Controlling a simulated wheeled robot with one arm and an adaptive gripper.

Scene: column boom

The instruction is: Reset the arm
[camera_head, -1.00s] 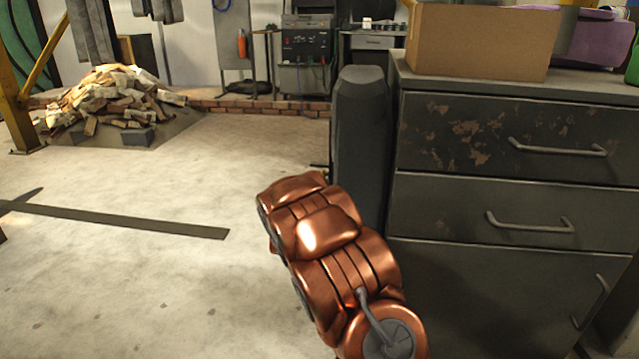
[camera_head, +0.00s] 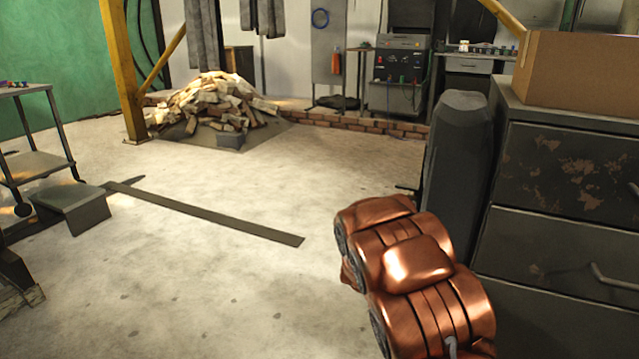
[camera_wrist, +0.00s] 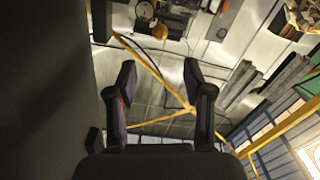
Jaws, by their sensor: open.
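My gripper (camera_wrist: 158,75) shows in the wrist view with its two dark fingers spread apart. Nothing is between the fingertips, so it is open and empty. Behind the fingers are a pale wall and yellow beams (camera_wrist: 155,70), some way off. The head view does not show my gripper.
In the head view a dark drawer cabinet (camera_head: 560,235) stands close on the right, with a cardboard box (camera_head: 585,72) on top. A wood pile (camera_head: 222,100) lies at the back. A small bench (camera_head: 72,200) is at left. The middle floor (camera_head: 200,270) is mostly clear.

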